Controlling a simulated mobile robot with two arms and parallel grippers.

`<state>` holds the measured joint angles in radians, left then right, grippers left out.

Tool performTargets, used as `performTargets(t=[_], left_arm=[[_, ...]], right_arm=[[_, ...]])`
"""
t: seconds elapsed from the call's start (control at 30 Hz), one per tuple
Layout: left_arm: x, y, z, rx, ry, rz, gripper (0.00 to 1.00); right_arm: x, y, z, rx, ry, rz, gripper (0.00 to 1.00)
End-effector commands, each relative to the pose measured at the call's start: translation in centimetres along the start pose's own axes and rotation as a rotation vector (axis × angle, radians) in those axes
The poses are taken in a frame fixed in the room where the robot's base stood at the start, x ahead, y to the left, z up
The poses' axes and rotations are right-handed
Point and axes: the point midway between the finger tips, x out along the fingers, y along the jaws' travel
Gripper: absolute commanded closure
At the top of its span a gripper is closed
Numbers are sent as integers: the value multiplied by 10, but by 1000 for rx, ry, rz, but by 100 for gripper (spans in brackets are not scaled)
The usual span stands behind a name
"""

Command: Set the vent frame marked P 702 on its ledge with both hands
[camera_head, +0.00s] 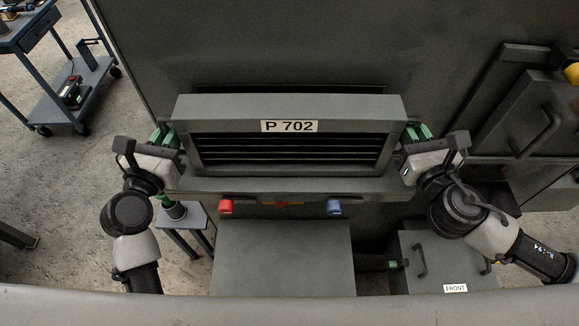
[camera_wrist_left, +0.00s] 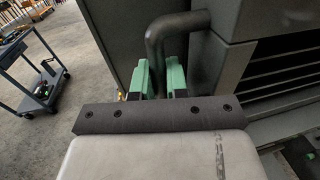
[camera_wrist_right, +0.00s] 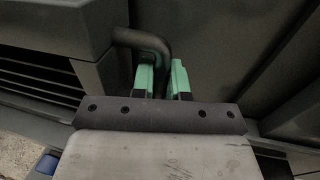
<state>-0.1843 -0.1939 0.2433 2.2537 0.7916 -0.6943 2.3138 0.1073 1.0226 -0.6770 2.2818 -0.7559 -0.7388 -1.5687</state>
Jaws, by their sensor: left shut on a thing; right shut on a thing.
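The vent frame (camera_head: 290,107) is a dark grey louvred box with a white label reading P 702 in the head view. My left gripper (camera_head: 163,137) is at its left end, and in the left wrist view its green fingers are shut on a bent handle (camera_wrist_left: 175,35). My right gripper (camera_head: 416,134) is at its right end, and in the right wrist view its fingers are shut on the matching handle (camera_wrist_right: 145,42). The frame is level in front of the enclosure wall, just above a ledge (camera_head: 290,185). I cannot tell whether it touches the ledge.
A dark slot (camera_head: 285,89) shows in the wall behind the frame. A red knob (camera_head: 225,206) and a blue knob (camera_head: 333,206) sit below the ledge. A box marked FRONT (camera_head: 425,255) is at lower right. A blue cart (camera_head: 75,85) stands at far left.

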Motion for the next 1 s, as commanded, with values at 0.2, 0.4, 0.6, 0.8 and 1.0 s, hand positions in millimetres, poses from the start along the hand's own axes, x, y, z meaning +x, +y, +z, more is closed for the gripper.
performTargets(t=[0.2,0.4,0.6,0.8,1.0], left_arm=[[-1,1,-7,-7,0,13,72],[0,0,-7,-10,-2,8,60],[-2,-1,-7,-12,-2,6,60],[-26,-2,-9,-10,5,4,60],[-58,0,-8,-4,6,6,60]], right_arm=[[1,-3,-6,-5,-2,-10,72],[0,-2,-6,-2,-1,-5,60],[0,-1,-6,-1,0,-3,60],[0,0,-6,0,0,-2,60],[0,0,-6,0,0,-1,60]])
